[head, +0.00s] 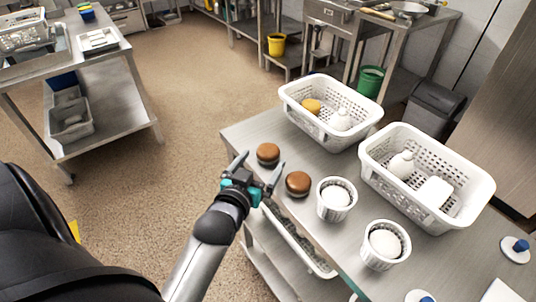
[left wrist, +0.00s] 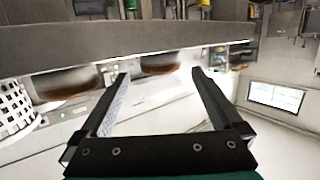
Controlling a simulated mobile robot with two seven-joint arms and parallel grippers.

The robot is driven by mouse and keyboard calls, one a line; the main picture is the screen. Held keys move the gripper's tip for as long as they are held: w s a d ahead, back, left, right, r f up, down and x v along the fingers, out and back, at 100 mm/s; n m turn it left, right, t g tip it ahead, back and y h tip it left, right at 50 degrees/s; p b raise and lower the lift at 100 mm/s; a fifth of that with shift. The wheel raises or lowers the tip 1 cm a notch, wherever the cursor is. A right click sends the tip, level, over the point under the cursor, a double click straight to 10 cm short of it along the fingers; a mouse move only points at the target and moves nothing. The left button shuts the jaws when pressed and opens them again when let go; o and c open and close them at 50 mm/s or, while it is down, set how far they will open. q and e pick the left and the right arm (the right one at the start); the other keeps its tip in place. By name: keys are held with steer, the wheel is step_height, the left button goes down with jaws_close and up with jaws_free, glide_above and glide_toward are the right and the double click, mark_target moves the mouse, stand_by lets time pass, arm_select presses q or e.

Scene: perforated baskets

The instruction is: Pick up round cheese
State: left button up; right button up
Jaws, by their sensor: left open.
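I cannot tell for certain which thing is the round cheese. My left gripper (head: 258,168) is open and empty at the table's left edge, close to both pieces, with its fingers pointing toward the table. In the left wrist view, which looks upside down, one brown piece (left wrist: 160,62) lies ahead between the open fingers, and another brown piece (left wrist: 66,82) lies to the left. My right gripper is out of view.
Two white perforated baskets stand behind: the far basket (head: 290,92) holds a yellow-orange item (head: 311,106) and a white bottle, the right basket (head: 480,190) white items. Two small white cups (head: 335,212) (head: 375,262) with white round contents stand right of the brown pieces.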

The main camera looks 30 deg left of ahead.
mark_target(265, 156)
arm_select(q)
steer(key=shift+w+a+f, duration=0.1)
steer(key=shift+w+a, duration=0.05)
steer(key=shift+w, duration=0.4)
steer(key=b+x, duration=0.1)
steer(key=x, duration=0.3)
steer(key=shift+b, duration=0.3)
steer(key=shift+w+a+f, duration=0.1)
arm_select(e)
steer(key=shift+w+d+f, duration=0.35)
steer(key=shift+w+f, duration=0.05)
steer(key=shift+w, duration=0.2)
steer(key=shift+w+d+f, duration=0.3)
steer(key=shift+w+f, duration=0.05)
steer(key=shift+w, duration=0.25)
arm_select(q)
steer(key=shift+c, duration=0.2)
steer(key=c, duration=1.3)
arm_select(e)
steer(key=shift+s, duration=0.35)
arm_select(q)
steer(key=shift+c, duration=0.2)
